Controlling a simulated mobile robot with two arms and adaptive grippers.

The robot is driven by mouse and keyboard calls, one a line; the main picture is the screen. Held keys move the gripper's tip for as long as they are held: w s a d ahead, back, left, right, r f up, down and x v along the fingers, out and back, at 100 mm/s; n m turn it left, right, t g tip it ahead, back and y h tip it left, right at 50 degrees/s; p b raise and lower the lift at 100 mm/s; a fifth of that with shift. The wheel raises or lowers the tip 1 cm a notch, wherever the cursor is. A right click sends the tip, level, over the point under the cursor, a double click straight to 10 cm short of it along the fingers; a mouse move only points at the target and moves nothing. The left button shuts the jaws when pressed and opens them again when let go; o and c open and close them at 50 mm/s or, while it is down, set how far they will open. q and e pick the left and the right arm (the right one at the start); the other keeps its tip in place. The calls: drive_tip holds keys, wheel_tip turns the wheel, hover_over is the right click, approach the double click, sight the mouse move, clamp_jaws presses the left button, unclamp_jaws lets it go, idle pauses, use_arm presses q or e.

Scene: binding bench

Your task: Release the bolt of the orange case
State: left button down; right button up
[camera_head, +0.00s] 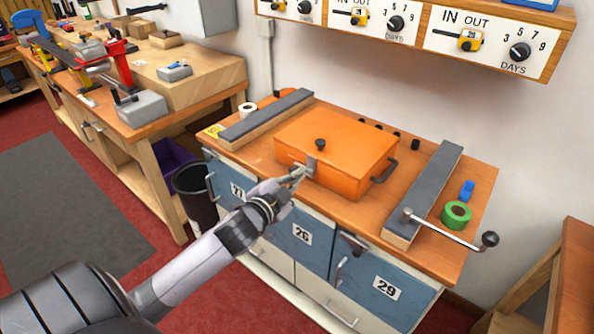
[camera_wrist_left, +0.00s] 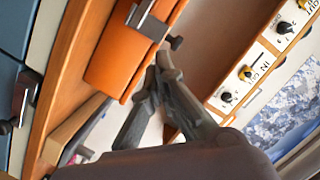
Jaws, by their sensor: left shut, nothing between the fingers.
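The orange case (camera_head: 345,140) sits lid down on the bench top between two grey-topped rails, with a dark knob on its lid. Its bolt, a small grey metal fitting (camera_head: 311,167), is on the front face; it also shows in the left wrist view (camera_wrist_left: 147,22). My left gripper (camera_head: 301,172) is shut and empty, its fingertips right at the front of the case beside the fitting. In the left wrist view the fingertips (camera_wrist_left: 163,62) are close to the case; whether they touch the bolt I cannot tell. My right gripper is not in view.
A left rail (camera_head: 262,115) and a right rail (camera_head: 428,190) flank the case. A crank handle (camera_head: 450,228) sticks out at the front right. A dial panel (camera_head: 480,40) hangs above on the wall.

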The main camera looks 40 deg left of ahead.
sight(307, 163)
use_arm(q)
drive_tip(key=w+a+f, duration=0.1)
drive_tip(key=w, duration=0.1)
drive_tip(key=w+a+f, duration=0.1)
drive_tip(key=w+f+p, duration=0.1)
drive_tip(key=w, duration=0.1)
drive_tip(key=shift+w+a+f, duration=0.1)
drive_tip(key=shift+w+a, duration=0.25)
drive_tip(key=shift+a, duration=0.05)
drive_tip(key=shift+a+f, duration=0.3)
drive_tip(key=a, duration=0.3)
drive_tip(key=shift+w+a+r, duration=0.1)
drive_tip(key=shift+a, duration=0.45)
drive_tip(key=shift+d, duration=0.1)
